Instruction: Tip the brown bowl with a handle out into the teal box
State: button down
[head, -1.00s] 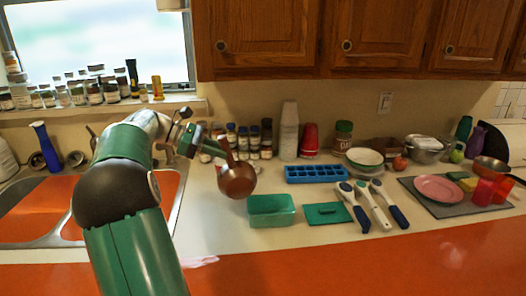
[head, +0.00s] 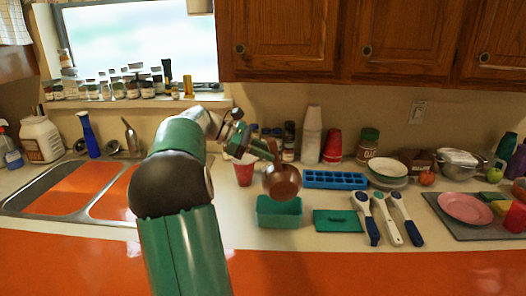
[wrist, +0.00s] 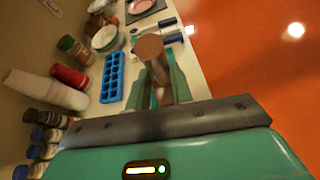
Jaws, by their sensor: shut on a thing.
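The brown bowl with a handle (head: 284,184) hangs in the air above the back part of the teal box (head: 279,220). My gripper (head: 262,150) is shut on its handle, to the upper left of the bowl. In the wrist view the bowl (wrist: 150,46) shows beyond the fingers (wrist: 162,88). The bowl looks tilted, but its exact angle and its contents cannot be made out. The teal box stands open on the counter, its inside partly hidden by the bowl.
A teal lid (head: 338,221) lies right of the box, with several long-handled utensils (head: 388,218) beyond it. A blue ice tray (head: 335,180) lies behind. A red cup (head: 244,171) stands behind the gripper's left side. The sink (head: 75,187) is at the left.

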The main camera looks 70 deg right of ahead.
jog(key=s+a+f+m+t+h, duration=0.1)
jog(key=s+a+f+m+h, duration=0.15)
jog(key=a, duration=0.25)
jog(key=s+a+f+m+t+h, duration=0.1)
jog(key=a+f+m+h, duration=0.2)
jog(key=a, duration=0.3)
notch_tip(320, 180, down, 10)
jog(key=s+a+m+h, duration=0.1)
jog(key=m+h, duration=0.2)
jog(key=m, duration=0.2)
jog(key=shift+a+r, duration=0.2)
jog(key=shift+a, duration=0.2)
jog(key=shift+s, duration=0.1)
